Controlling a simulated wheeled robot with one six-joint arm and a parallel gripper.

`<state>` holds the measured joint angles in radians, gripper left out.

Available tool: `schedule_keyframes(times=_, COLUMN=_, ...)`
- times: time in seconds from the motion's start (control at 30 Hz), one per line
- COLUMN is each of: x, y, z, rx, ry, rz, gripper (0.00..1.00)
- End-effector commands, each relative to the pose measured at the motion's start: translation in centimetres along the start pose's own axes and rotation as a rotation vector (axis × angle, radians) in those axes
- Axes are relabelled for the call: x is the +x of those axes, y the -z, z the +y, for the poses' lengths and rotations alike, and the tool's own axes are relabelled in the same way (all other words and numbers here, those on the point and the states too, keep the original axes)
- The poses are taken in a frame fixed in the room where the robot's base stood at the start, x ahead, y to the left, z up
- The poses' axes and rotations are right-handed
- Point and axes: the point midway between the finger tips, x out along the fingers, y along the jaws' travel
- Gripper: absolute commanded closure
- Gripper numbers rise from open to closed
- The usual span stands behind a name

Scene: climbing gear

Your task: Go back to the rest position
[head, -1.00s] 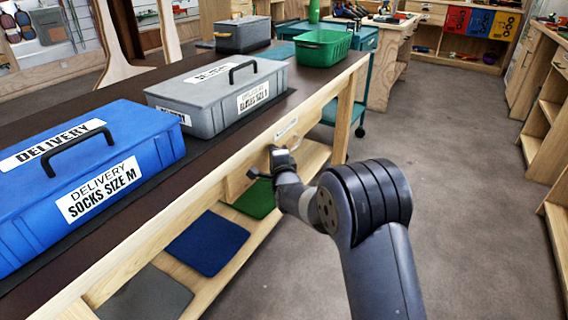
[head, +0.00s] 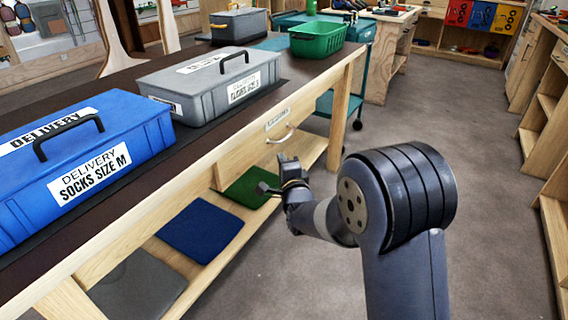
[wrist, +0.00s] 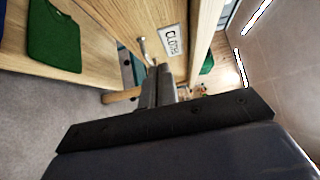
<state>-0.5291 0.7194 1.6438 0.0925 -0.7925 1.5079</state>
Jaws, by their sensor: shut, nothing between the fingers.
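My gripper (head: 276,177) is in front of the bench's drawer, apart from its curved handle (head: 281,135), over the floor side of the bench. In the wrist view my gripper (wrist: 159,72) shows its two fingers together with nothing between them. The drawer (head: 250,147) has a label that reads as "CLOTHS" or similar in the wrist view (wrist: 173,42). The drawer looks closed or nearly so; I cannot tell exactly.
A blue box (head: 85,155) and a grey box (head: 210,85) stand on the bench, with a green basket (head: 317,40) beyond. Open grey floor (head: 430,120) lies to the right.

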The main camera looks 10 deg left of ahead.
Motion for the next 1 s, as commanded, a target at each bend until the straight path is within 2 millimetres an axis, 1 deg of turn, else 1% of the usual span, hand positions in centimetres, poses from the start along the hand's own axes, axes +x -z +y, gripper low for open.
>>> schedule_keyframes(times=0.03, x=-0.5, y=0.0, z=-0.1, rx=0.0, ry=-0.001, rz=0.0, gripper=1.0)
schedule_keyframes(times=0.2, x=-1.3, y=0.0, z=0.0, rx=0.0, ry=0.0, rz=0.0, gripper=1.0)
schedule_keyframes(times=0.6, x=-1.2, y=0.0, z=0.0, rx=0.0, ry=0.0, rz=0.0, gripper=1.0)
schedule_keyframes(times=0.77, x=0.0, y=0.0, z=0.1, rx=0.0, ry=0.0, rz=0.0, gripper=1.0)
schedule_keyframes(times=1.0, x=3.4, y=0.0, z=0.2, rx=0.0, ry=0.001, rz=0.0, gripper=1.0)
